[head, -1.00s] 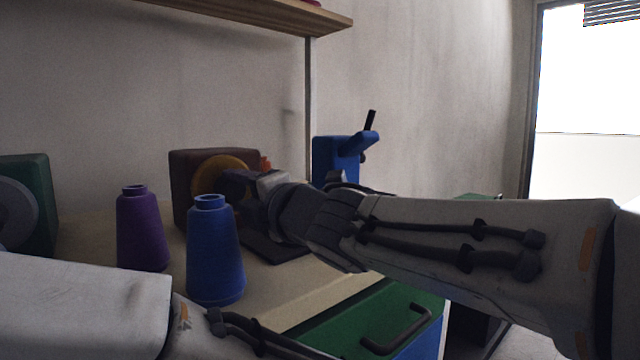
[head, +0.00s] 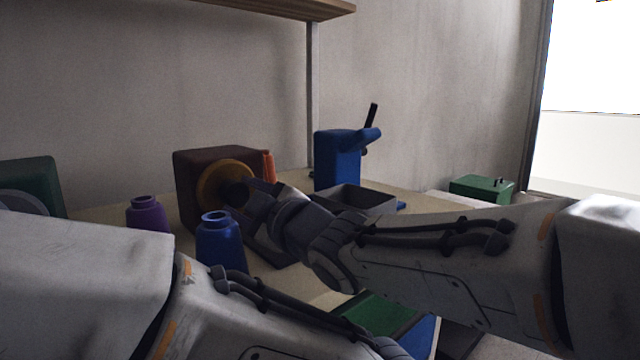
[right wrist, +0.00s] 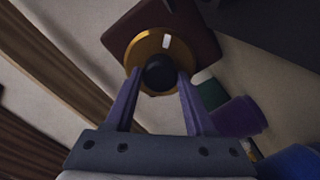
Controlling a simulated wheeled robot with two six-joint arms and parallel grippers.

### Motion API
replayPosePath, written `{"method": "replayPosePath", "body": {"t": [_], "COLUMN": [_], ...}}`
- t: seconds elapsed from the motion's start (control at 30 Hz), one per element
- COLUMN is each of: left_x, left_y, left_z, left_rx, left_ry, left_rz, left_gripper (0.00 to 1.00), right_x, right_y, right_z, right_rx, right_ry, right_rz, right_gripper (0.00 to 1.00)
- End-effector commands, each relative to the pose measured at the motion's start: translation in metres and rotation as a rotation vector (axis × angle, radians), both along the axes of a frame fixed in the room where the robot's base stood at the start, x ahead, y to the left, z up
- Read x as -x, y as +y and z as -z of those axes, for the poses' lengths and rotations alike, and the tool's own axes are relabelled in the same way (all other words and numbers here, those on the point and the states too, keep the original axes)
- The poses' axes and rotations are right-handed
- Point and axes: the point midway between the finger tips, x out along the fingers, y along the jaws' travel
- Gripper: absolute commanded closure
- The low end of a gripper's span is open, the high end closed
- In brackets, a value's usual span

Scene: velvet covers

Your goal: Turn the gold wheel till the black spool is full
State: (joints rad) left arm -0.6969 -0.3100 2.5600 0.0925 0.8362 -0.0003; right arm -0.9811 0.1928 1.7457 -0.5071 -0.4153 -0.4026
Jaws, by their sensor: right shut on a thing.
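The gold wheel (head: 208,188) is a round disc on the face of a dark brown box (head: 188,205) standing on the table. It also shows in the right wrist view (right wrist: 137,50), with a pale mark on its face. A round black knob (right wrist: 160,73) sits at the wheel's lower edge in that view. My right gripper (right wrist: 158,78) is shut on this knob, with a purple finger on each side. In the head view the right gripper (head: 241,195) covers part of the wheel. I cannot make out the black spool. My left arm crosses the lower left; its gripper is out of view.
A purple cone (head: 149,214) and a blue cone (head: 219,242) stand close to my left arm. A blue machine with a black handle (head: 337,160) and a grey tray (head: 368,199) are behind my right arm. A green box (head: 482,188) lies at the right.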

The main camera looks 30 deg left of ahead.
Motion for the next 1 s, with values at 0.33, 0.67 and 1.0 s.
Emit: {"method": "replayPosePath", "body": {"t": [0.33, 0.67, 1.0], "left_x": [0.000, 0.000, 0.000], "left_y": [0.000, 0.000, 0.000], "left_z": [-0.021, -0.026, -0.026], "left_rx": [0.000, 0.000, 0.000], "left_ry": [0.000, 0.000, 0.000], "left_rz": [0.000, 0.000, 0.000], "left_gripper": [0.20, 0.20, 0.20], "right_x": [-0.001, -0.001, -0.001], "right_y": [0.000, 0.000, 0.000], "right_z": [-0.001, 0.001, 0.002], "right_rx": [-0.081, -0.113, -0.115], "right_ry": [0.205, 0.280, 0.286], "right_rz": [0.002, 0.002, 0.002], "right_gripper": [1.00, 1.00, 1.00]}}
